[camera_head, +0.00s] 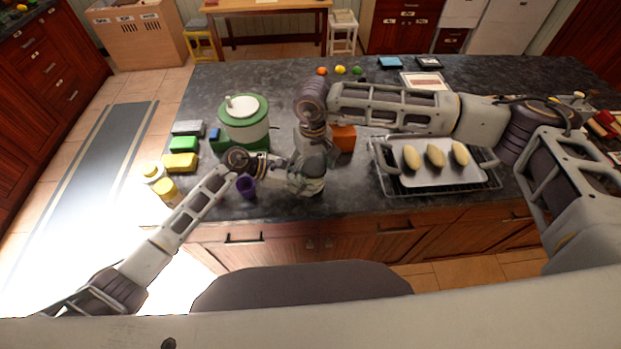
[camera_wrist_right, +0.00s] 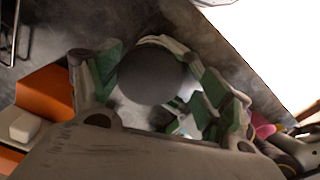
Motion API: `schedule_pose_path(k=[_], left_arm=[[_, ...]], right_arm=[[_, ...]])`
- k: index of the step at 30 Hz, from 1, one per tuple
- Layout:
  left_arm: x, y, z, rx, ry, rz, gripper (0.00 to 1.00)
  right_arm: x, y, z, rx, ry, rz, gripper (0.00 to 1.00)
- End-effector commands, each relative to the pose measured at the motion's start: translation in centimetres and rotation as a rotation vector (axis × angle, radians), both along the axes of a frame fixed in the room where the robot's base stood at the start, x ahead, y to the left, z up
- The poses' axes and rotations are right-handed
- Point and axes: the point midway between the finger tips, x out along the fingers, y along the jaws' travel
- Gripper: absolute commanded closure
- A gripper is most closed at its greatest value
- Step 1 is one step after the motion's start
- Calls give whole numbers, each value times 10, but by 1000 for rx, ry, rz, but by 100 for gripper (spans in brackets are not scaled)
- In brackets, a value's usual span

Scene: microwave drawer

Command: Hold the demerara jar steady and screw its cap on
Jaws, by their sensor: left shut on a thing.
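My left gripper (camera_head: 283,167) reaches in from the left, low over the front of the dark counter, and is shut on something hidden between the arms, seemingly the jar. My right gripper (camera_head: 306,180) points down just beside and above it. In the right wrist view a round, flat dark grey disc, seemingly the cap (camera_wrist_right: 153,76), sits between the green-padded fingers of my right gripper (camera_wrist_right: 160,88). The left pad looks close against its edge. Whether the right fingers press on it I cannot tell. The jar body is hidden in both views.
A green-and-white pot (camera_head: 244,120) stands behind. An orange box (camera_head: 343,138) is just right of my right gripper. A tray (camera_head: 425,177) with several rolls on a rack lies further right.

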Motion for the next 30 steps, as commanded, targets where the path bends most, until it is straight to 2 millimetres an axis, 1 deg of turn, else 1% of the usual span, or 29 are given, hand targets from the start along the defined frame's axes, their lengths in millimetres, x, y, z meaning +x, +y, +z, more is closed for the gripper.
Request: schedule_pose_path(k=[11,30], left_arm=[[0,-1,0,-1,0,-1,92],[-1,-1,0,-1,0,-1,92]], right_arm=[[0,1,1,2,0,23,23],[-1,2,1,4,-2,361,23]])
